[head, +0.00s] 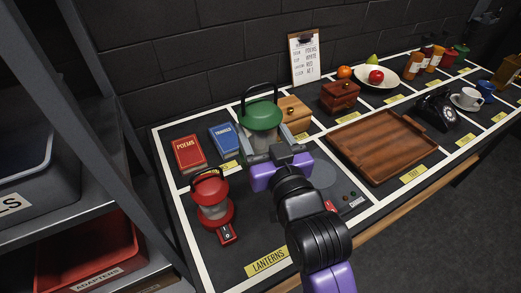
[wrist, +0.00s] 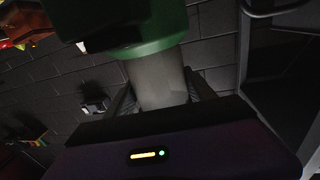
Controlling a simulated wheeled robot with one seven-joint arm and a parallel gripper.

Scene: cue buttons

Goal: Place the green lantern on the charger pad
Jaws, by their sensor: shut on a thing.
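The green lantern (head: 262,115) has a green top, a dark carrying handle and a pale glass body. My gripper (head: 268,152) is shut around its pale body, and the lantern looks upright. Its base is hidden behind my gripper. In the wrist view the lantern (wrist: 155,82) fills the space between the fingers. The charger pad (head: 324,174) shows as a grey disc on a dark box with small lights and a label, just right of my gripper. It is partly hidden by my arm. Nothing is seen standing on its visible part.
A wooden tray (head: 382,148) lies right of the pad. A shelf (head: 104,130) stands at the left.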

